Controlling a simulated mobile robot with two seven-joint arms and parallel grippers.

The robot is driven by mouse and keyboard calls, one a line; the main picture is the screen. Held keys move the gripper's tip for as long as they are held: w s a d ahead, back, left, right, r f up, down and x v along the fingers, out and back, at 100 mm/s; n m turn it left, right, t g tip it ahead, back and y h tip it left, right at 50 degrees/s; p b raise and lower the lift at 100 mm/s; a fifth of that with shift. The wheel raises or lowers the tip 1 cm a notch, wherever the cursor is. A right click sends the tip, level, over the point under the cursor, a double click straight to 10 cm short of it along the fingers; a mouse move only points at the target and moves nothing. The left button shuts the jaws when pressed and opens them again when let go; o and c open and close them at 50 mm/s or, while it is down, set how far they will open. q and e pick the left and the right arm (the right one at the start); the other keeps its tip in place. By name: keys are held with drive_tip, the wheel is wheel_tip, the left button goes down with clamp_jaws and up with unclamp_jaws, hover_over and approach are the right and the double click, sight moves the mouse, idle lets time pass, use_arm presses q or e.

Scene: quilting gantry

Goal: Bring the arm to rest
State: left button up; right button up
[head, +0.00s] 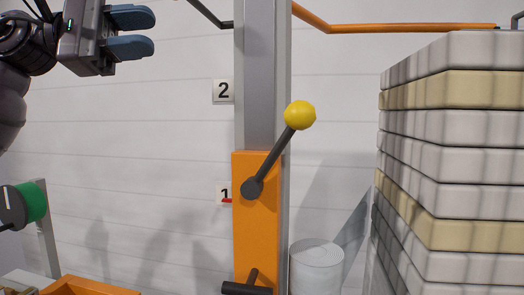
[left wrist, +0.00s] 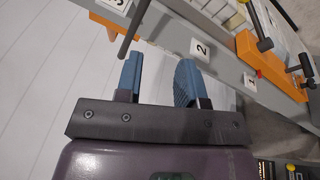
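My left gripper (head: 136,32) is at the upper left of the head view, pointing right, with its two blue fingers apart and nothing between them. The left wrist view shows the same open gripper (left wrist: 157,80) with a gap between the fingers. It is clear of the gantry post (head: 262,75). A dark lever (head: 276,158) with a yellow ball knob (head: 300,115) is on the orange carriage (head: 256,220), tilted up to the right, away from the gripper. My right gripper is not in view.
Number plates 2 (head: 223,92) and 1 (head: 223,194) are beside the post. A tall layered stack (head: 455,150) fills the right side. A clear-wrapped roll (head: 316,268) stands low by the post. A green spool (head: 33,201) is at left. An orange bar (head: 410,27) runs across the top.

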use_arm(q)
drive_tip(key=w+a+f+n+t+h, duration=0.1)
drive_tip(key=w+f+n+t, duration=0.4)
drive_tip(key=f+n, duration=0.5)
drive_tip(key=w+a+f+n+t+h, duration=0.1)
drive_tip(key=w+f+n+t, duration=0.2)
drive_tip(key=f+n+t, duration=0.75)
drive_tip(key=a+f+n+t+y, duration=0.2)
drive_tip(key=a+f+n+y, duration=0.2)
drive_tip(key=f+n+y, duration=0.85)
drive_tip(key=a+f+n+t+y, duration=0.3)
drive_tip(key=f+n+y, duration=0.5)
drive_tip(key=n, duration=0.8)
drive_tip(key=s+a+f+n+g+y, duration=0.1)
drive_tip(key=s+a+f+n+g, duration=0.1)
drive_tip(key=s+f+n+g, duration=0.55)
drive_tip(key=s+a+f+n+g+y, duration=0.3)
drive_tip(key=s+f, duration=0.5)
drive_tip(key=f, duration=0.6)
drive_tip(key=s+d+f+n+g+h, duration=0.15)
drive_tip(key=s+f+n+g, duration=0.3)
drive_tip(key=s, duration=0.55)
drive_tip(key=s+d+f+n+g+h, duration=0.1)
drive_tip(key=s+d+f+n+g, duration=0.25)
drive_tip(key=s, duration=0.65)
drive_tip(key=w+a+f+m+t+h, duration=0.1)
drive_tip(key=w+f+t, duration=0.6)
drive_tip(key=f, duration=0.3)
drive_tip(key=shift+w+t, duration=0.3)
drive_tip(key=shift+w, duration=0.4)
